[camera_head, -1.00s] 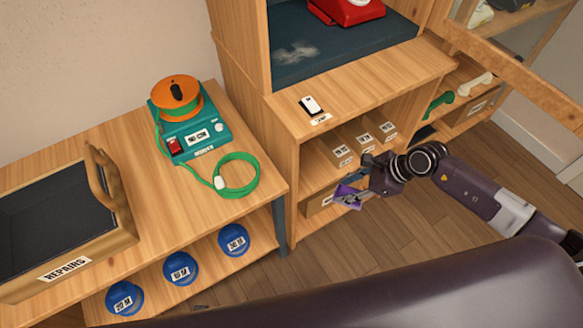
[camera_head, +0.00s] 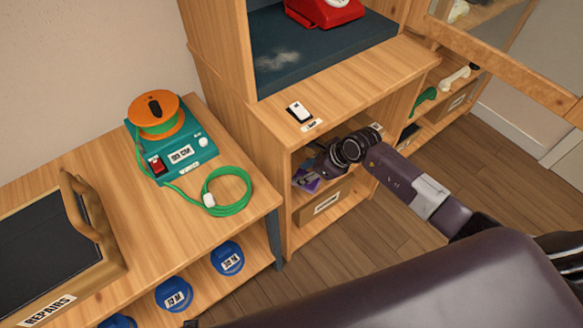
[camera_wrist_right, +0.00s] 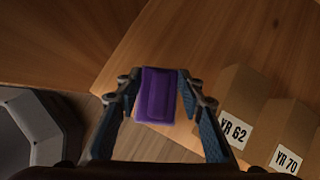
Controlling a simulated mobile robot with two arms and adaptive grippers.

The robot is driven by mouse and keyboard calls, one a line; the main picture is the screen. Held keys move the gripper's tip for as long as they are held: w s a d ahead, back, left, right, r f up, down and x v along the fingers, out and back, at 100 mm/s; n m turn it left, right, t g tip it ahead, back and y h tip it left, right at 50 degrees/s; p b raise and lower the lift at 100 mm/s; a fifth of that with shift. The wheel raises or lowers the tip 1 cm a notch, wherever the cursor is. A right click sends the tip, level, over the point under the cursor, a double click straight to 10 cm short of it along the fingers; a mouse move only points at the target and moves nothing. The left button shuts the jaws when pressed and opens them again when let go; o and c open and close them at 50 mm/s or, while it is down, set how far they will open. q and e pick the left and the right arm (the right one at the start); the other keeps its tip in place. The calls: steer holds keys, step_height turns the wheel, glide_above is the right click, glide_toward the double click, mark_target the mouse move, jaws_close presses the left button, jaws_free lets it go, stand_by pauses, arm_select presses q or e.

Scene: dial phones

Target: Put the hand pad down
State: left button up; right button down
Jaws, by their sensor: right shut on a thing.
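The hand pad is a small purple block (camera_wrist_right: 157,95) between the two fingers of my right gripper (camera_wrist_right: 158,100) in the right wrist view. The gripper is shut on it. In the head view the purple pad (camera_head: 309,184) and my right gripper (camera_head: 313,175) are at the open front of the cabinet's upper shelf space, below the cabinet top. My wrist hides part of that space. I cannot tell whether the pad touches the shelf board. My left gripper is not in view.
Brown boxes labelled YR 62 (camera_wrist_right: 240,108) and YR 70 (camera_wrist_right: 290,148) stand right of the pad in the wrist view. A box (camera_head: 325,204) sits on the lower shelf. The left bench holds a teal reel unit (camera_head: 172,150) and a repairs tray (camera_head: 110,275).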

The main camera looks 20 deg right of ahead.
steer(key=w+a, duration=0.2)
steer(key=shift+w+a, duration=0.35)
steer(key=shift+w, duration=0.05)
steer(key=shift+w+a+f, duration=0.15)
steer(key=shift+a, duration=0.05)
steer(key=shift+d+f, duration=0.1)
steer(key=shift+d, duration=0.05)
steer(key=shift+f, duration=0.1)
steer(key=c, duration=1.5)
jaws_free()
steer(key=shift+c, duration=0.2)
steer(key=shift+o, duration=1.2)
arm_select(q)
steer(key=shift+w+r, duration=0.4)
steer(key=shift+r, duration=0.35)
